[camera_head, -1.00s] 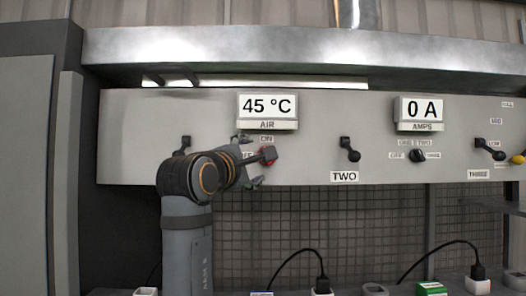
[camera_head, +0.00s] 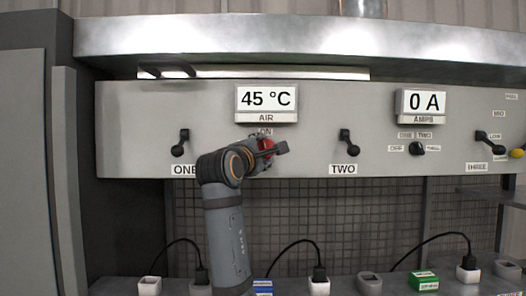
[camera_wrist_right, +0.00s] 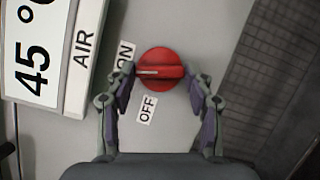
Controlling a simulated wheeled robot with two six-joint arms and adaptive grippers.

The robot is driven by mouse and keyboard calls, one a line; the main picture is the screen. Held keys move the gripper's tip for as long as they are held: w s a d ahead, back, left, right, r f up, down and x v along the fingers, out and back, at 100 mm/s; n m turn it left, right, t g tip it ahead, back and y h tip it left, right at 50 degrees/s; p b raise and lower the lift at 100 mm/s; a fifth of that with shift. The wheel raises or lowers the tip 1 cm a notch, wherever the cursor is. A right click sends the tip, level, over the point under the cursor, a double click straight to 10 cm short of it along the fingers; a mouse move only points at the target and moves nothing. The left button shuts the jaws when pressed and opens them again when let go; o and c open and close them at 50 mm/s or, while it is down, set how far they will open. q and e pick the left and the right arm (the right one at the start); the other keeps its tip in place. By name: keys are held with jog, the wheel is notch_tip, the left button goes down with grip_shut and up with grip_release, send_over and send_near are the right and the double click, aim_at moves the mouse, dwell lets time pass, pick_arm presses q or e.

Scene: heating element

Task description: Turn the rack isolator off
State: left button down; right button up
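The rack isolator is a red round knob on the grey panel, below the AIR display. It shows in the right wrist view (camera_wrist_right: 160,70) and partly behind my gripper in the head view (camera_head: 266,144). Its white pointer line is toward the ON label (camera_wrist_right: 125,56); the OFF label (camera_wrist_right: 147,109) is a quarter turn away. In the head view my right gripper (camera_head: 268,147) is at the knob. My left gripper is not in view.
Black levers ONE (camera_head: 181,143), TWO (camera_head: 346,143) and THREE (camera_head: 488,140) and a small black selector (camera_head: 417,148) are on the same panel. A metal ledge (camera_head: 300,38) juts out above. Plugs and sockets with cables (camera_head: 318,280) line the bottom.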

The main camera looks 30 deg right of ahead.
jog(key=c, duration=0.4)
